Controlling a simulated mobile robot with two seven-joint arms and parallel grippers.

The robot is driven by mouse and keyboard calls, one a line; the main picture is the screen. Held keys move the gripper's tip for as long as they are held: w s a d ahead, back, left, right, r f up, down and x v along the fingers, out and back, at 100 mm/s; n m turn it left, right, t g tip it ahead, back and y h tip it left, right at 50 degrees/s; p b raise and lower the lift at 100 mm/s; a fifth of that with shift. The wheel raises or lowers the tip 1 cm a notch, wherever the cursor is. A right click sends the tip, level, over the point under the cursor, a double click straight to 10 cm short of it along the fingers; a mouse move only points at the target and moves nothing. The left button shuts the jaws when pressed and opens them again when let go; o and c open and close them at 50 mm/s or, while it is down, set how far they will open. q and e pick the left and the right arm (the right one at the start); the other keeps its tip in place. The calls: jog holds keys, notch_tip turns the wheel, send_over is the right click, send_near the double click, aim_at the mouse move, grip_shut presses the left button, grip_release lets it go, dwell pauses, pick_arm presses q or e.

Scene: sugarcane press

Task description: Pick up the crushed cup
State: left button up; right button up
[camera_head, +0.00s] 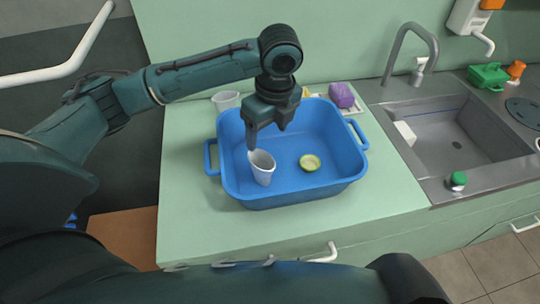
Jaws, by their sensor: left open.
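My left gripper (258,143) points down into the tub, just above and behind the cup. It is open, and one finger comes down close to the cup's rim. I cannot tell whether it touches the rim, and the other finger is hard to make out. My right gripper is out of view.
A lime half (310,162) lies in the tub, right of the cup. Another whitish cup (224,101) stands behind the tub. A purple item (342,95) is at the back right. The sink (440,140) lies right. Free counter (190,225) shows front left.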

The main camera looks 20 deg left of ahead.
aim_at(261, 159)
pick_arm(q)
jog(key=f, duration=0.4)
jog(key=a+f, duration=0.1)
jog(key=f, duration=0.2)
jog(key=shift+s, duration=0.15)
jog(key=shift+a+f, duration=0.2)
jog(key=shift+f, duration=0.7)
jog(key=shift+a+f, duration=0.15)
jog(key=shift+f, duration=0.8)
jog(key=shift+a+f, duration=0.2)
jog(key=shift+f, duration=0.7)
jog(key=shift+c, duration=0.6)
jog(key=c, duration=0.9)
